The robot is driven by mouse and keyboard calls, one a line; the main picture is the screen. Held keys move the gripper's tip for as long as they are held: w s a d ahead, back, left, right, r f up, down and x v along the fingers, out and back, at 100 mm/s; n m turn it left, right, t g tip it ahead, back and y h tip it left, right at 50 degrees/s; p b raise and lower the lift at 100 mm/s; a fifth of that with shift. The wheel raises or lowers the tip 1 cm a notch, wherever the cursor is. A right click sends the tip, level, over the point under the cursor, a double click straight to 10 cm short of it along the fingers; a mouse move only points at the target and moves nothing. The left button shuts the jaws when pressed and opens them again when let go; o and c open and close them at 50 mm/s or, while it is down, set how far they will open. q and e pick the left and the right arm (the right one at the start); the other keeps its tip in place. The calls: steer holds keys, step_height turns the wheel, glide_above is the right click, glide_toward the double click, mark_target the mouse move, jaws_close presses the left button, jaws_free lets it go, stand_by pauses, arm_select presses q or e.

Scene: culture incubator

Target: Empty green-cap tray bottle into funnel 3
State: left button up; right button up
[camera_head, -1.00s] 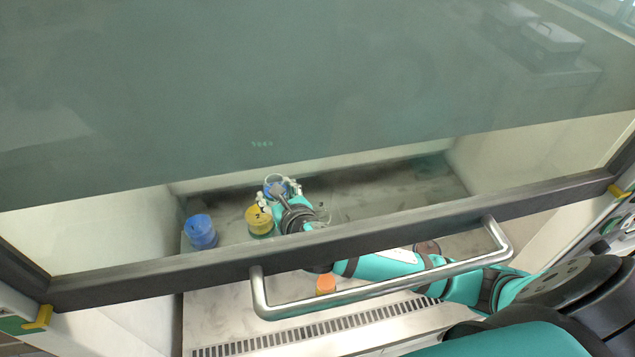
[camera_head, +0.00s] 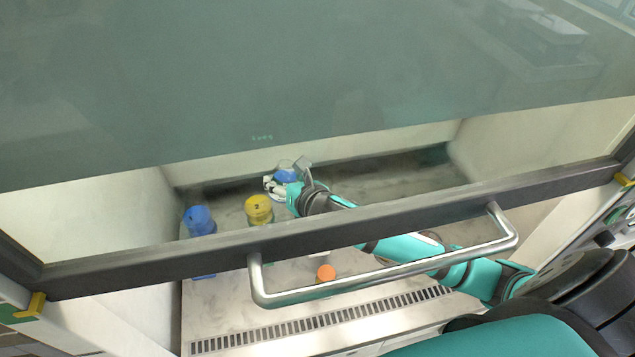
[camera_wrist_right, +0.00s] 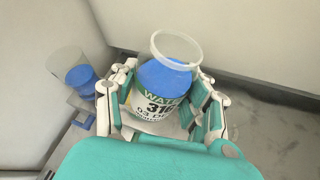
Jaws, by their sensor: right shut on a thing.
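My right gripper (camera_head: 279,188) is shut on a clear, open-topped bottle (camera_wrist_right: 160,97) with blue contents and a label reading "WATER". In the right wrist view its mouth faces up, and the gripper's fingers (camera_wrist_right: 163,112) are on both sides. A second clear vessel with blue contents (camera_wrist_right: 80,78) stands to its left, apart from it. In the head view a clear and blue vessel (camera_head: 286,173) shows at the fingers; I cannot tell whether it is the bottle or funnel 3. A yellow container marked 2 (camera_head: 258,210) stands nearer. No green cap is visible. My left gripper is not in view.
A blue container (camera_head: 200,221) stands at the left of the cabinet floor. An orange-capped bottle (camera_head: 325,273) stands near the front grille (camera_head: 320,320). The glass sash and its metal handle (camera_head: 390,275) cross above my right arm. The floor at the back right is clear.

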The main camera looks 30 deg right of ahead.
steer(key=shift+w+d+f+m+y+b, duration=0.15)
steer(key=shift+d+f+m+y+b, duration=0.5)
steer(key=shift+b, duration=0.8)
steer(key=shift+d+r+m+y+b, duration=0.4)
steer(key=shift+d+m+b, duration=0.1)
steer(key=shift+m, duration=0.15)
steer(key=shift+d+r+m+y+b, duration=0.1)
steer(key=shift+r+m+y+b, duration=0.2)
steer(key=shift+m+y+b, duration=0.2)
steer(key=shift+f+m+y+b, duration=0.25)
steer(key=shift+f+m+b, duration=0.2)
steer(key=shift+b, duration=0.4)
steer(key=shift+r+m+y, duration=0.45)
steer(key=shift+m+y, duration=0.05)
steer(key=shift+m, duration=0.15)
steer(key=shift+f+m+y+b, duration=0.35)
steer(key=shift+m+y+b, duration=0.1)
steer(key=shift+m, duration=0.15)
stand_by(0.8)
steer(key=shift+w+d+r+m+y+b, duration=0.15)
steer(key=shift+d+r+m+y+b, duration=0.2)
steer(key=shift+m+b, duration=0.35)
stand_by(0.7)
steer(key=shift+d+r+m+y+b, duration=0.15)
steer(key=shift+r+m+y+b, duration=0.2)
steer(key=shift+b, duration=0.3)
stand_by(0.4)
